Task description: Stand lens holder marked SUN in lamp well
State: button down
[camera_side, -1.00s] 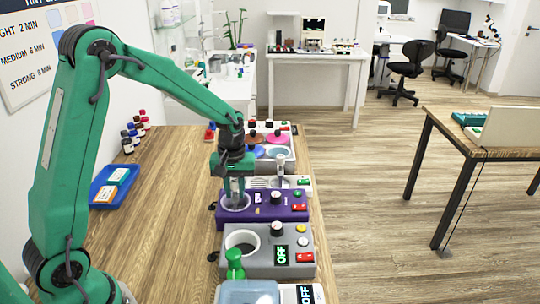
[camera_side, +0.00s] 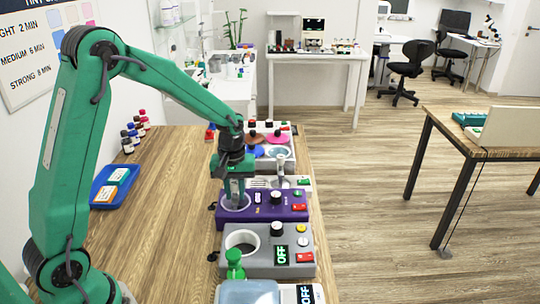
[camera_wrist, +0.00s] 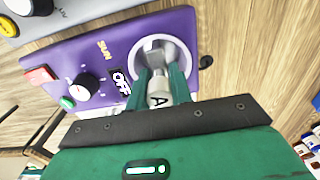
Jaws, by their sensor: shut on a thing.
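A purple unit (camera_side: 288,209) stands on the bench, and it also fills much of the wrist view (camera_wrist: 60,65). In the wrist view it carries the word SUN, an OFF display and a round well with a pale rim (camera_wrist: 186,50). My gripper (camera_wrist: 160,78) is over this well, fingers pointing down into it. It is shut on a small grey-white piece (camera_wrist: 158,100), whose visible face shows a letter A. The piece's far end reaches inside the rim; whether it touches the bottom is hidden. I cannot read SUN on the piece. In the side view the gripper (camera_side: 236,203) hides it.
A grey unit (camera_side: 282,238) with an open round well and OFF display stands nearer the camera. Beyond the purple unit are units with coloured dishes (camera_side: 276,138). A blue tray (camera_side: 103,194) lies left; bare wood lies between.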

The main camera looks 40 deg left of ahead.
jog(key=shift+f, duration=0.25)
dwell(0.3)
jog(key=c, duration=0.8)
grip_release()
jog(key=shift+c, duration=0.2)
jog(key=shift+r, duration=0.1)
jog(key=shift+r, duration=2.85)
jog(key=shift+r, duration=0.1)
